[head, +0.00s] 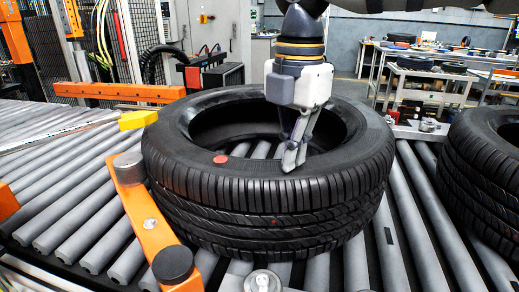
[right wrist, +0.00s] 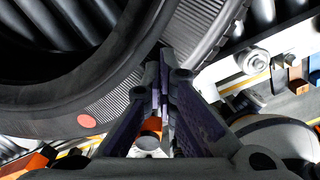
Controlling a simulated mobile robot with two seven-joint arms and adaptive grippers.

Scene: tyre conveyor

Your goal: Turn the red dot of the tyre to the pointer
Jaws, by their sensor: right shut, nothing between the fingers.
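The black tyre (head: 270,205) lies flat on the roller conveyor. Its red dot (head: 220,159) is on the upper sidewall, at the front left of the hole; the dot also shows in the right wrist view (right wrist: 86,121). A yellow block (head: 138,119), which looks like the pointer, sits beside the tyre's left edge, away from the dot. My right gripper (head: 291,162) is shut and empty, its tips at the front sidewall, right of the dot. I cannot tell whether they touch the rubber. The gripper also shows in the right wrist view (right wrist: 163,65). My left gripper is out of view.
An orange bracket (head: 150,222) with grey rollers stands close against the tyre's front left. A grey roller post (head: 263,281) stands in front. Another tyre (head: 485,165) lies on the conveyor to the right. Bare rollers (head: 70,200) stretch to the left. Workbenches (head: 425,88) stand behind.

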